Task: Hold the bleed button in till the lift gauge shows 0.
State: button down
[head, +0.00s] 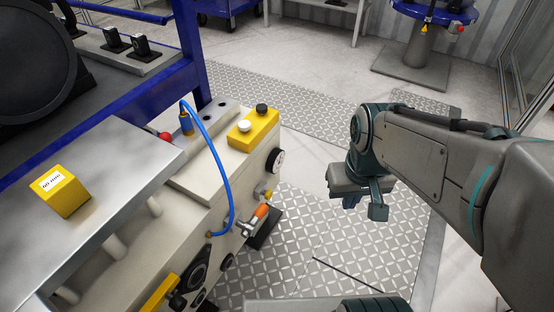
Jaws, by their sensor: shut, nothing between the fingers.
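A cream drive unit (195,195) stands left of centre. On its top a yellow box (253,130) carries a white button (244,126) and a black button (262,109). No label marks either as the bleed button. A round black-rimmed gauge (278,161) sits on the unit's right side, seen almost edge-on, so its reading cannot be told. Below it are a small yellow fitting (268,193) and an orange-handled valve (261,211). My gripper (363,205) hangs over the floor right of the unit, clear of it, pointing down, shut and empty.
A blue hose (222,160) loops over the unit's top to its side. A red knob (166,136) sits beside it. A grey plate (95,180) with a labelled yellow block (61,190) lies at left.

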aim_at(268, 194)
jog(key=u, duration=0.05)
jog(key=k, duration=0.5)
jog(key=u, duration=0.75)
jog(key=i, duration=0.8)
jog(key=z, duration=0.65)
